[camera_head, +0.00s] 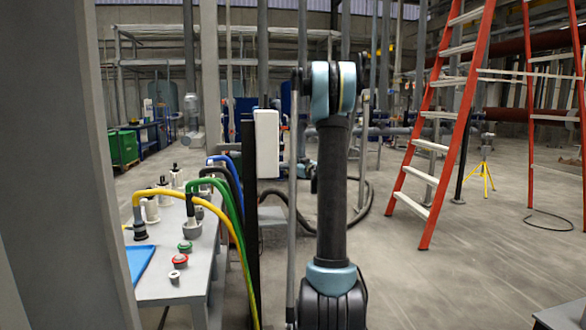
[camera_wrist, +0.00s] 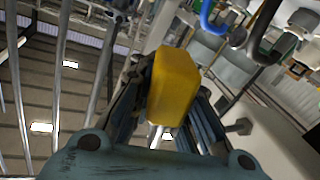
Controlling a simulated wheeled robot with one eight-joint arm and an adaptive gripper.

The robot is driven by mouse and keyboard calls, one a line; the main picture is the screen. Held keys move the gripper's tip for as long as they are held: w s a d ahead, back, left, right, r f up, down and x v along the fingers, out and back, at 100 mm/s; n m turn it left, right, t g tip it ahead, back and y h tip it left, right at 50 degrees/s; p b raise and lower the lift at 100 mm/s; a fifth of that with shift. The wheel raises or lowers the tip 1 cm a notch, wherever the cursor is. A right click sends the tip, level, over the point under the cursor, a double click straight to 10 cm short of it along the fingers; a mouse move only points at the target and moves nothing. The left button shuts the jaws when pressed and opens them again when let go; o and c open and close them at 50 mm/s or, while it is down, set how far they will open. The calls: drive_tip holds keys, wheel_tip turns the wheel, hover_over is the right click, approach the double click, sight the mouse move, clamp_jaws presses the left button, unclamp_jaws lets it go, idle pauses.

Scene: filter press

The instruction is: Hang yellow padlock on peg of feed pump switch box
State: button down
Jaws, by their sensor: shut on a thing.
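The yellow padlock (camera_wrist: 173,88) shows in the wrist view as a yellow block between the two dark fingers of my gripper (camera_wrist: 168,100). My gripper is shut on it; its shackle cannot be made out. To the right of the gripper is a pale, box-like surface (camera_wrist: 278,138) with a short dark grey stub (camera_wrist: 240,127) standing out from its edge, apart from the padlock. It may be the switch box and its peg. In the head view a white box (camera_head: 267,143) is mounted on a black post, seen edge-on; no peg shows there. The padlock and gripper are not visible in the head view.
A grey table (camera_head: 170,281) at left holds several fittings and a blue tray (camera_head: 139,262). Yellow, green and blue hoses (camera_head: 230,210) curve beside the post. A red ladder (camera_head: 455,130) stands at right. Open floor (camera_head: 465,265) lies right of my arm.

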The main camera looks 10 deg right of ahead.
drive_tip(key=a+f, duration=0.1)
drive_tip(key=a, duration=0.7)
drive_tip(key=shift+a+f, duration=0.25)
drive_tip(key=shift+f, duration=0.15)
idle(0.7)
drive_tip(key=shift+s, duration=0.1)
idle(0.5)
drive_tip(key=c, duration=1.6)
unclamp_jaws()
drive_tip(key=shift+s, duration=0.1)
